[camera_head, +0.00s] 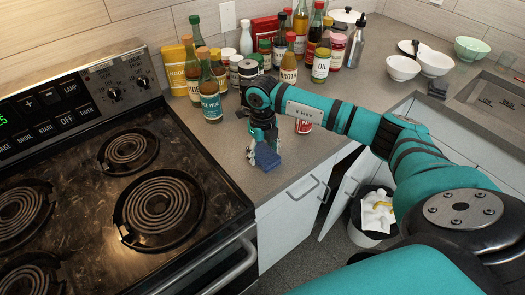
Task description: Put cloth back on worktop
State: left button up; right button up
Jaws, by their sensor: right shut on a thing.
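A blue cloth (266,157) is held in my right gripper (262,148). The cloth looks small and bunched, and part of it is hidden by the fingers. The gripper is shut on it and points down over the grey worktop (230,162), near the worktop's front edge and just right of the stove. I cannot tell whether the cloth touches the worktop. My left gripper is not in view.
The coil stove (160,205) fills the left. Several bottles and jars, including a wine bottle (210,95), crowd behind my right gripper. A red can (303,126) stands near my forearm. Bowls (403,68) and a sink (490,105) are right. Below, a cabinet door (345,190) is open beside a bin (372,230).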

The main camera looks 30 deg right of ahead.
aim_at(262, 151)
jog(key=o, duration=1.1)
jog(key=shift+r, duration=0.15)
notch_tip(262, 151, up, 12)
jog(key=b, duration=0.3)
